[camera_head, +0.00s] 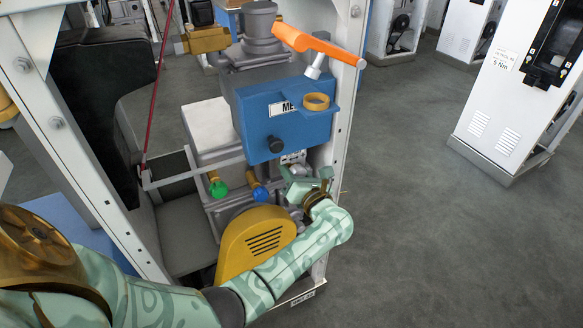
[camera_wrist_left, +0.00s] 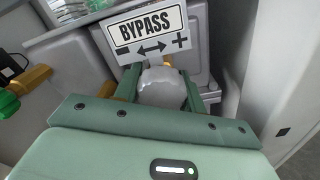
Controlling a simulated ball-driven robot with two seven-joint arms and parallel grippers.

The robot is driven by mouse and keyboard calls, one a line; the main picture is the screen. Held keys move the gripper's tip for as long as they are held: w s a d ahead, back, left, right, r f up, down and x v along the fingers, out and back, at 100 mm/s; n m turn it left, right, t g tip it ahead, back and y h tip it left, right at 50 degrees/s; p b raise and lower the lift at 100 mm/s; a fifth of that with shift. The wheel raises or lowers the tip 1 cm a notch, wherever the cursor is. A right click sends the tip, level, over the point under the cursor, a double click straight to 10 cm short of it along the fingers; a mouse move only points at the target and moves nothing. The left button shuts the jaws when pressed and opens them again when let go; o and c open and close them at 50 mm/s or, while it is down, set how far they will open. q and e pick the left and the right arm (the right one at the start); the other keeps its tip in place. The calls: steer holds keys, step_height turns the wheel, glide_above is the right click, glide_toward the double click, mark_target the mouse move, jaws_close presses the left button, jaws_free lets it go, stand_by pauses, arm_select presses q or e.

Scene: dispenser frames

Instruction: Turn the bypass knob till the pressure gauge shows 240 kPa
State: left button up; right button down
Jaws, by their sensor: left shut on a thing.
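My left gripper (camera_head: 304,180) reaches up to the lower front of the dispenser, below the blue box. In the left wrist view the gripper (camera_wrist_left: 166,78) has its two green fingers on either side of a grey rounded bypass knob (camera_wrist_left: 162,90) and is shut on it. The BYPASS label (camera_wrist_left: 150,32), with minus on the left, plus on the right and a double arrow, stands just behind the knob. The label is partly visible in the head view (camera_head: 293,157). I cannot make out a pressure gauge or its reading. My right gripper is not in view.
The blue box (camera_head: 258,110) bears a black knob (camera_head: 275,144) and a yellow ring (camera_head: 316,101). An orange lever (camera_head: 315,45) sticks out above. Green (camera_head: 218,189) and blue (camera_head: 260,193) knobs and a yellow cover (camera_head: 252,240) are near my arm. Open floor lies right.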

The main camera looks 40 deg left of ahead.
arm_select(q)
steer(key=m+p, duration=0.1)
steer(key=m, duration=0.1)
steer(key=shift+r+m, duration=0.15)
steer(key=shift+m, duration=0.25)
steer(key=shift+m+p, duration=0.4)
steer(key=shift+m, duration=0.4)
steer(key=shift+m+p, duration=0.5)
steer(key=shift+m, duration=0.9)
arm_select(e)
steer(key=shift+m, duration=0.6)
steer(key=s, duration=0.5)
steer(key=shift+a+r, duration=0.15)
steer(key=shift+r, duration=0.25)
arm_select(q)
steer(key=shift+m, duration=0.3)
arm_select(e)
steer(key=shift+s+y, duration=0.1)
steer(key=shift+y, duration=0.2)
arm_select(q)
steer(key=o, duration=1)
steer(key=shift+c, duration=0.2)
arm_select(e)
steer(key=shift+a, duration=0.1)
